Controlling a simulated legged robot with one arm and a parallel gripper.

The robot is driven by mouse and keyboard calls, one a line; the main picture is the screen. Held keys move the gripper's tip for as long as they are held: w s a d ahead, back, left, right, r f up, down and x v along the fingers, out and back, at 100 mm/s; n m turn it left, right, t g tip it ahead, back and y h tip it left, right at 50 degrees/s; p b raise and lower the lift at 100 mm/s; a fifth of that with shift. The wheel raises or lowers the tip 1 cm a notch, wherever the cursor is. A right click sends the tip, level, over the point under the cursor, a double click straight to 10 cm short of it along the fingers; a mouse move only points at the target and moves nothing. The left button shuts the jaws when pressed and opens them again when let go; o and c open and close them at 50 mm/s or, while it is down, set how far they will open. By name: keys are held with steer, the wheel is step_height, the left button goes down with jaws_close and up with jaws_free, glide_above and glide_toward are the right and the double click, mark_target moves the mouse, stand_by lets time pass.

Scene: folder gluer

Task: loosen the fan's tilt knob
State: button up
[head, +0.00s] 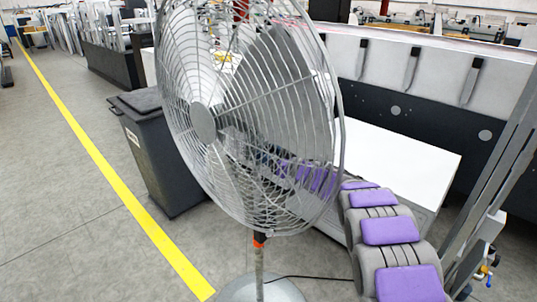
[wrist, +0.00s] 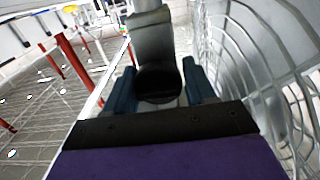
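The fan (head: 203,122) is a grey wire-caged pedestal fan in the head view, its cage tilted, on a thin pole (head: 259,270) with a small orange band under the cage. My gripper is hidden behind the fan in the head view. In the wrist view my gripper (wrist: 161,88) has two blue fingers set apart, one on each side of a dark rounded part (wrist: 158,84) below a grey housing. This dark part may be the tilt knob; I cannot tell for sure, nor whether the fingers touch it. The fan's cage (wrist: 262,70) is close on the right.
A dark bin (head: 160,150) stands behind the fan on the left, near a yellow floor line (head: 110,180). A white panel (head: 400,170) and a long machine (head: 430,75) are behind on the right. A black cable (head: 310,278) runs along the floor.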

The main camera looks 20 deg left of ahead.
steer(key=shift+c, duration=0.7)
steer(key=shift+d, duration=0.5)
steer(key=c, duration=0.3)
steer(key=shift+d+r, duration=0.1)
steer(key=shift+r, duration=0.05)
steer(key=shift+c, duration=0.2)
